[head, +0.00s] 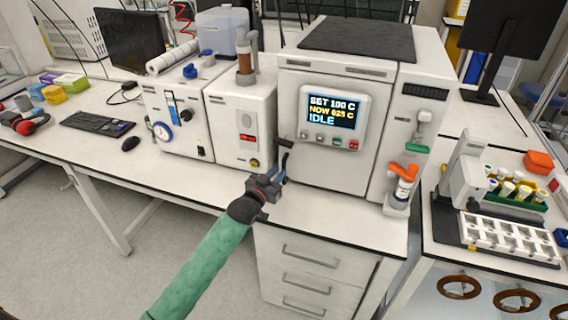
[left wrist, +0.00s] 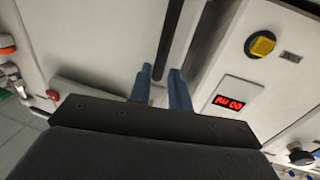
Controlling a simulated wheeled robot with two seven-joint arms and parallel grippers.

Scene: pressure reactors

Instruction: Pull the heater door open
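The heater is the large white box with a screen reading SET 100 C, NOW 025 C, IDLE. Its door (head: 325,165) looks closed. A dark upright door handle (head: 285,158) is at the door's left edge; in the left wrist view the handle (left wrist: 172,35) runs down between my fingertips. My left gripper (head: 279,176) is at the handle's lower end. In the left wrist view its two blue fingers (left wrist: 160,82) stand close together, one on each side of the handle, and look shut on it. My right gripper is not in view.
A white unit with a red display (head: 240,125) stands close to the heater's left. A drawer cabinet (head: 312,265) is below the bench. A white rack (head: 510,238) is on the right bench. The bench strip before the door is clear.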

